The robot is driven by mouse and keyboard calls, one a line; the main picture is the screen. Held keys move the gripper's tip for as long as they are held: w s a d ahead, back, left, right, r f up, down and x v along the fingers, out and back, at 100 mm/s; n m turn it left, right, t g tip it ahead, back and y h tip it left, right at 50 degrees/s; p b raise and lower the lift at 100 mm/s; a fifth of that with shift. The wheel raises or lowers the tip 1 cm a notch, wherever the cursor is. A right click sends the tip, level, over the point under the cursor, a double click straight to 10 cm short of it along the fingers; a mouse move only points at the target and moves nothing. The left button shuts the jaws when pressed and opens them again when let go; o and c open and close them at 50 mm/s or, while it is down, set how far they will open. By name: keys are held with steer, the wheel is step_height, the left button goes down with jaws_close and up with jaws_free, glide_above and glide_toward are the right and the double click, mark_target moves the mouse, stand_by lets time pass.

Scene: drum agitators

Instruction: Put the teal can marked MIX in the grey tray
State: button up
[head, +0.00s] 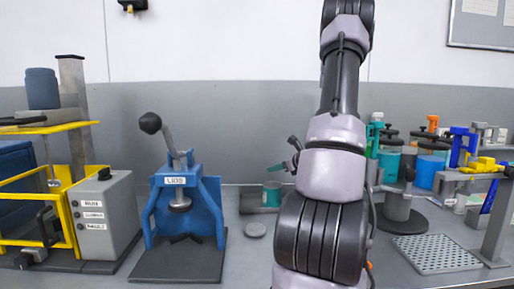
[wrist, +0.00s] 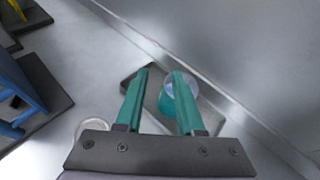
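No MIX marking can be read. The tray (head: 249,201) shows low around the can in the head view, partly hidden by my arm. My gripper (wrist: 160,72) has two teal fingers spread apart with nothing held between them. In the head view the gripper (head: 289,166) is above the can.
A round pale disc (head: 255,230) lies in front of the tray. The blue press (head: 182,215) stands left, with a yellow-framed machine (head: 70,200) beyond it. Jars (head: 390,160), a round stand and a perforated plate (head: 437,254) crowd the right. The wall is close behind the tray.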

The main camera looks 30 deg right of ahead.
steer(key=s+a+r+n+g+y, duration=0.25)
steer(key=a+r+n, duration=0.4)
steer(key=a, duration=0.45)
steer(key=s+a+r+n+g+y, duration=0.2)
steer(key=s+a+r+n+g, duration=0.15)
steer(key=a+r+n, duration=0.55)
steer(key=s+a+r+n+h, duration=0.2)
steer(key=s+n, duration=0.4)
steer(key=s, duration=0.3)
steer(key=s+a+r+n+h, duration=0.3)
steer(key=s+a+n, duration=0.1)
steer(key=s+n, duration=0.3)
steer(key=s, duration=0.2)
steer(key=shift+s+a, duration=0.4)
